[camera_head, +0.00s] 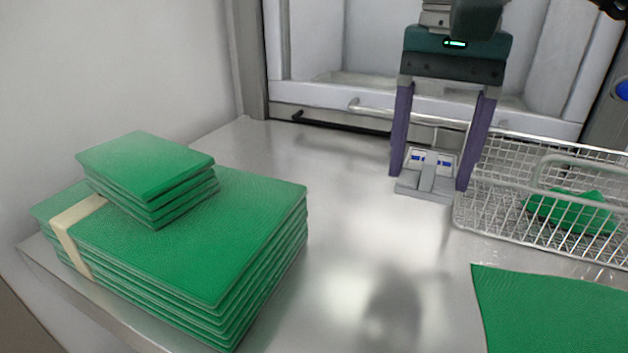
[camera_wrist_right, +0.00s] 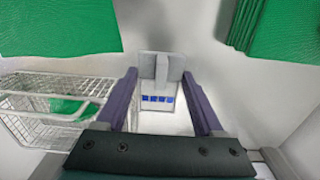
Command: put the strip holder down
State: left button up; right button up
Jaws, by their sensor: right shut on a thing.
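The strip holder (camera_head: 428,180) is a small light-grey block with a row of blue marks and an upright tab. My right gripper (camera_head: 430,180) comes down from above with purple fingers and is shut on the holder, one finger at each side. In the right wrist view the holder (camera_wrist_right: 160,85) shows between the fingertips (camera_wrist_right: 163,90). It hangs over or rests on the steel table (camera_head: 340,220); I cannot tell whether its underside touches. My left gripper is not in view.
A wire basket (camera_head: 490,225) with a green cloth (camera_head: 575,212) stands close right of the holder. Folded green cloths (camera_head: 230,220) are stacked at left, a smaller stack (camera_head: 140,160) on top. Another green cloth (camera_head: 550,315) lies front right. A washer opening is behind. The middle table is clear.

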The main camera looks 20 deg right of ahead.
aim_at(410, 251)
notch_tip(410, 251, down, 9)
jog(key=shift+p, duration=0.75)
jog(key=shift+f, duration=0.2)
jog(key=o, duration=1.1)
jog(key=shift+f, duration=0.15)
jog(key=shift+c, duration=0.2)
jog(key=o, duration=0.5)
jog(key=shift+c, duration=0.2)
